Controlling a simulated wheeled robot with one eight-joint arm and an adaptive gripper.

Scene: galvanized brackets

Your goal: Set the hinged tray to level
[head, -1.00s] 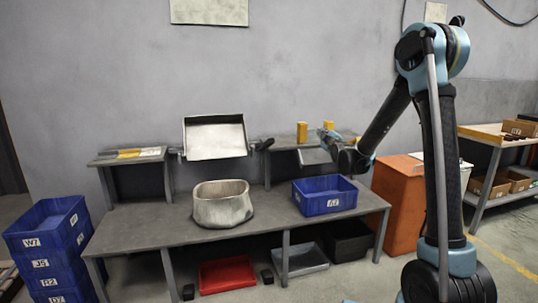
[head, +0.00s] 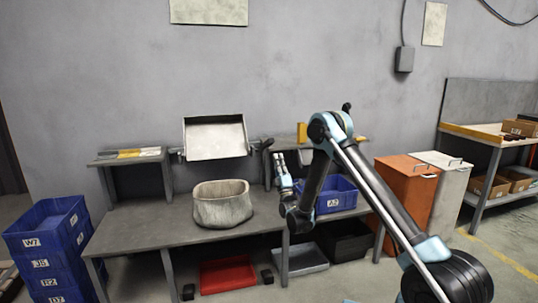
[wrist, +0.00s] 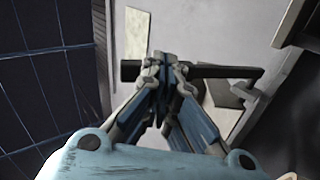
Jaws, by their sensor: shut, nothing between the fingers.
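The hinged tray (head: 215,138) is a shallow grey metal tray held above the bench at the back wall. It is tilted steeply, with its inside facing the room. A dark lever or knob (head: 265,144) sticks out at its right side. My gripper (head: 279,158) is just right of and slightly below that knob, in front of the right shelf. In the wrist view my gripper's fingers (wrist: 162,62) are together and empty. A dark bar (wrist: 225,72) shows behind the fingertips there; I cannot tell whether they touch it.
A round metal tub (head: 222,207) stands on the bench (head: 150,230) below the tray. A blue bin (head: 336,197) is right of my gripper, partly hidden by my arm. A yellow block (head: 302,132) stands on the right shelf. Blue crates (head: 45,240) are stacked at left.

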